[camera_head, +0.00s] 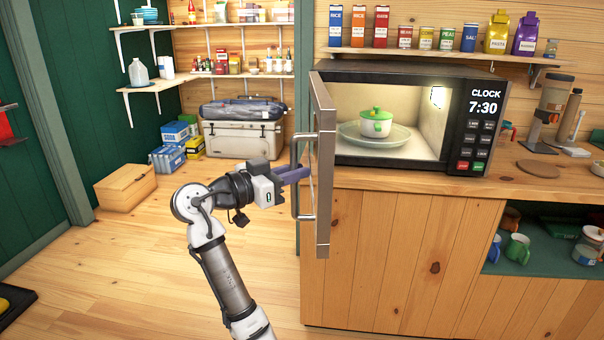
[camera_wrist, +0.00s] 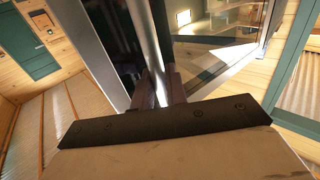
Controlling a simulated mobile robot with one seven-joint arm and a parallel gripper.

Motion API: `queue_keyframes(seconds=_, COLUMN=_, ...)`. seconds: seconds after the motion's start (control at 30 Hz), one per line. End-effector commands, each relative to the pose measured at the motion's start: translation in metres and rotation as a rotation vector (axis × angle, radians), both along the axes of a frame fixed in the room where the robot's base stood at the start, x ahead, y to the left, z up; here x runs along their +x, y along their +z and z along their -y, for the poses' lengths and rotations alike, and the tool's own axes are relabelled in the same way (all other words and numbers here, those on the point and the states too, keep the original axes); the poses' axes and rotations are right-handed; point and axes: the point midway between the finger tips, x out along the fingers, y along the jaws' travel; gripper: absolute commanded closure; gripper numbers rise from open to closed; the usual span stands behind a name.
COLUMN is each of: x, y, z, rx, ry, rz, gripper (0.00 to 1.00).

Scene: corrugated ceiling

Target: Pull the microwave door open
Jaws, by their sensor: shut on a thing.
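The microwave (camera_head: 462,160) stands on the wooden counter with its lit inside showing. Its door (camera_head: 323,170) is swung out wide on the left side, seen nearly edge-on in the head view. A vertical bar handle (camera_head: 294,195) runs along the door's outer face. My gripper (camera_head: 298,175) is at the handle's middle height, with its purple fingers shut on the bar. In the wrist view the bar (camera_wrist: 152,45) passes between the fingers (camera_wrist: 163,90). A green-and-white lidded pot (camera_head: 376,126) sits on the glass plate (camera_head: 348,133) inside.
The wooden counter (camera_head: 400,180) runs under the microwave, with cabinet panels below. A shelf (camera_head: 440,53) of boxes and cans hangs above. Wooden floor (camera_head: 140,260) is clear left of my arm. A cardboard box (camera_head: 125,187) and a cooler (camera_head: 243,140) stand farther back.

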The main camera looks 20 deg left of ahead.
Motion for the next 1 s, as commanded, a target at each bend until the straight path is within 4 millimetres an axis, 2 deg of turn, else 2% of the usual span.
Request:
queue_keyframes(seconds=0.23, x=0.0006, y=0.0030, z=-0.0089, rx=-0.003, ry=-0.033, rz=0.005, gripper=1.00)
queue_keyframes(seconds=0.73, x=0.0007, y=0.0030, z=-0.0097, rx=-0.002, ry=-0.043, rz=0.005, gripper=1.00)
queue_keyframes(seconds=0.77, x=0.0006, y=0.0029, z=-0.0096, rx=-0.001, ry=-0.043, rz=0.004, gripper=0.82)
queue_keyframes(seconds=0.8, x=0.0006, y=0.0027, z=-0.0095, rx=-0.001, ry=-0.043, rz=0.004, gripper=0.77)
queue_keyframes(seconds=0.87, x=0.0003, y=0.0023, z=-0.0095, rx=-0.001, ry=-0.044, rz=0.003, gripper=0.69)
queue_keyframes(seconds=1.0, x=-0.0002, y=0.0016, z=-0.0096, rx=-0.001, ry=-0.044, rz=0.003, gripper=0.68)
